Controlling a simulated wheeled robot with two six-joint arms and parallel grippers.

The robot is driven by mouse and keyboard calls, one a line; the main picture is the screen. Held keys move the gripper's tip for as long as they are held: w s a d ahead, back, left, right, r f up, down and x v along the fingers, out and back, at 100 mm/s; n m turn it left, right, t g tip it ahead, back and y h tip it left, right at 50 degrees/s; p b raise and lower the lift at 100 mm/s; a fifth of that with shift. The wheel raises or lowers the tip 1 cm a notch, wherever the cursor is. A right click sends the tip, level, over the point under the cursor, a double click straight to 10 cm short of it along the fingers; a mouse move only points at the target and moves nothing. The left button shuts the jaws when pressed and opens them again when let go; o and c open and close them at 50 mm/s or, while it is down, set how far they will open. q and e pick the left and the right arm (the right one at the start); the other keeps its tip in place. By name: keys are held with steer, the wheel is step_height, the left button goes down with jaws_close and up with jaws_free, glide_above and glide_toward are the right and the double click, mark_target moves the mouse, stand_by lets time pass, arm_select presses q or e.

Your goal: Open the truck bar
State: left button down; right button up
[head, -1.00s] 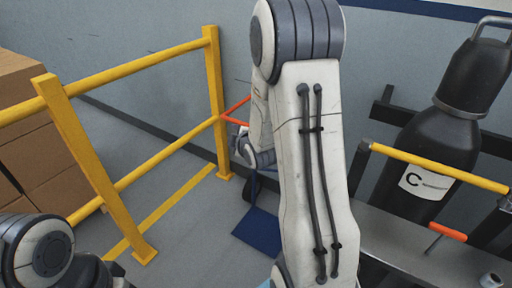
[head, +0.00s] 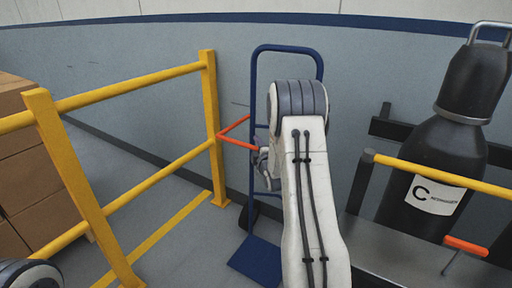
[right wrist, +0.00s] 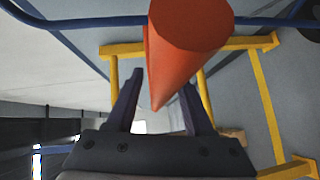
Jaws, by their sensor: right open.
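A blue hand truck (head: 253,83) stands upright by the wall, its frame partly hidden behind my right arm. Its orange bar (head: 235,143) sticks out to the left in a V shape, with its tip close to the yellow fence post. My right gripper (head: 262,165) is at the bar's near end beside the truck, mostly hidden by my arm. In the right wrist view, the open gripper fingers (right wrist: 160,103) point at the orange bar (right wrist: 190,45), which looms large and tapers down between them. I cannot tell whether they touch it. My left gripper is out of view.
A yellow fence (head: 140,183) stands to the left, with brown boxes (head: 30,165) behind it. To the right are a dark gas cylinder (head: 425,155), a yellow rail (head: 440,175) and an orange-handled tool (head: 466,246) above a grey surface. Grey floor shows between fence and truck.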

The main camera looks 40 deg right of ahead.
steer(key=shift+w+d, duration=0.2)
steer(key=shift+w, duration=0.3)
steer(key=shift+c, duration=0.4)
jaws_close()
steer(key=shift+f, duration=0.1)
stand_by(0.7)
